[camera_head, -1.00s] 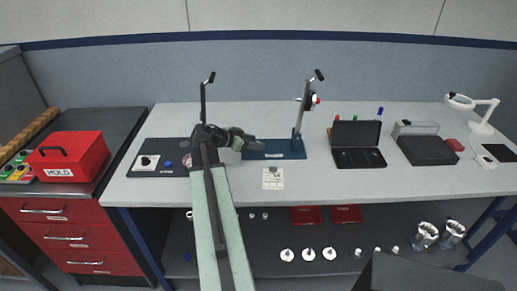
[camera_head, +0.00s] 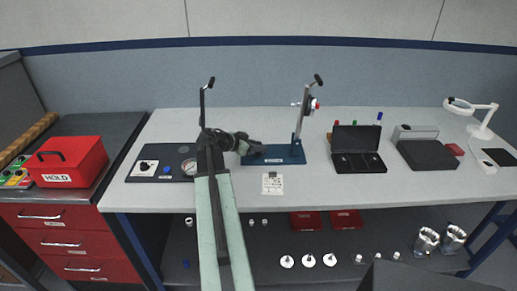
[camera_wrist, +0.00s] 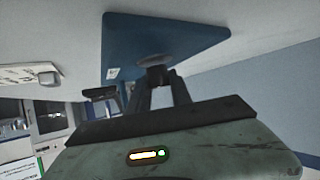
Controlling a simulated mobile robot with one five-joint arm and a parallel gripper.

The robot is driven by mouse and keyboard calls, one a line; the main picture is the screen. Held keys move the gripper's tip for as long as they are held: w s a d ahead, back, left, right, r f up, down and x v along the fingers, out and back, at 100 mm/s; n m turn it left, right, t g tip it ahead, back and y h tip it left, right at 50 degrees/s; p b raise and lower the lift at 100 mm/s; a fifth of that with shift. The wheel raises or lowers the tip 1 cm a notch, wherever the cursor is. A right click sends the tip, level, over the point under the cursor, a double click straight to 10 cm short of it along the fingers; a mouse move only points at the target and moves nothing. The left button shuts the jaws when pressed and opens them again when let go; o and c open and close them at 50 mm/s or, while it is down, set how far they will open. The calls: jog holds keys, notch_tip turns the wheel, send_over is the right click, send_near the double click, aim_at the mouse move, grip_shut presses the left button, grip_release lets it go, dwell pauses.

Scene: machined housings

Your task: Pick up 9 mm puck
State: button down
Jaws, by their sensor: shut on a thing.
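My gripper (camera_wrist: 160,90) points at a blue base plate (camera_wrist: 122,42) in the wrist view. Its two dark fingers are shut on a small dark grey round piece, which appears to be the puck (camera_wrist: 155,61). The piece shows against the blue plate, and I cannot tell whether it touches the plate. In the head view my gripper (camera_head: 250,147) is at the left end of the blue base (camera_head: 285,158) of a lever stand. The puck cannot be made out there, and its thickness cannot be read.
A white card (camera_head: 272,188) lies in front of the base. A dark panel with a gauge (camera_head: 140,172) is at left, beside a red box (camera_head: 68,160). An open black case (camera_head: 358,163) stands at right.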

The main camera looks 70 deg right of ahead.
notch_tip(320, 180, up, 10)
jog(key=p, duration=0.8)
jog(key=shift+f+p, duration=0.2)
jog(key=shift+p, duration=0.2)
jog(key=shift+f, duration=0.1)
